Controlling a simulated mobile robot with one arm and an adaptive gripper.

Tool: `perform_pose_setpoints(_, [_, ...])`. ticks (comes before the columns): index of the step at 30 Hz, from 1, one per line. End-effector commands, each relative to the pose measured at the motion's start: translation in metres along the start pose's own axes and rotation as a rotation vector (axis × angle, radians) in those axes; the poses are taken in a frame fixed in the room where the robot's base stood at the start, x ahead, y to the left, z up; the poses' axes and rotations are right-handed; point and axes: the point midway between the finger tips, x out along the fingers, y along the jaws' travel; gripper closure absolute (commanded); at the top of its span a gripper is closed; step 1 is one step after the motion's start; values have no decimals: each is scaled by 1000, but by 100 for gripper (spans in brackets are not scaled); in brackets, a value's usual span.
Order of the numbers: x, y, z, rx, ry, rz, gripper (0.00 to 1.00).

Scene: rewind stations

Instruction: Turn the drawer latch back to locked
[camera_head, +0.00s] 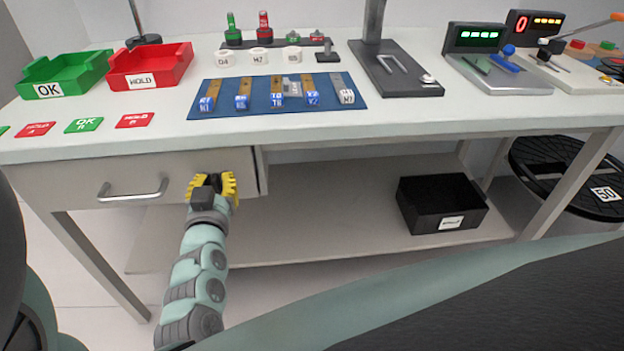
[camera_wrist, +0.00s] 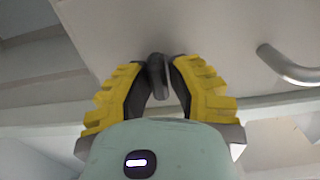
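The drawer (camera_head: 82,178) under the left of the table appears closed, with a metal bar handle (camera_head: 133,190). My gripper (camera_head: 213,181) is at the right end of the drawer front and hides the latch in the head view. In the wrist view, the dark drawer latch (camera_wrist: 157,78) stands between the yellow fingertips of my gripper (camera_wrist: 163,72). The latch's long side runs roughly up and down in that picture. The handle also shows there (camera_wrist: 290,68).
The table edge (camera_head: 330,130) runs just above my gripper. A blue mat (camera_head: 262,110) with small labelled parts, a green tray (camera_head: 62,75) and a red tray (camera_head: 150,68) are on top. A black bin (camera_head: 440,205) sits on the lower shelf, right of my arm.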

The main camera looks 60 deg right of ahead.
Motion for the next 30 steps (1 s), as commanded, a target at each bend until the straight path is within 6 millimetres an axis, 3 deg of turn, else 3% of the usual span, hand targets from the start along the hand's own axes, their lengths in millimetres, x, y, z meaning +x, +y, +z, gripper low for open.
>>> perform_pose_setpoints(3, [0,0,0,0,0,-1,100])
perform_pose_setpoints(17, [0,0,1,-17,1,0,100])
perform_pose_setpoints(30, [0,-2,3,-282,4,-3,100])
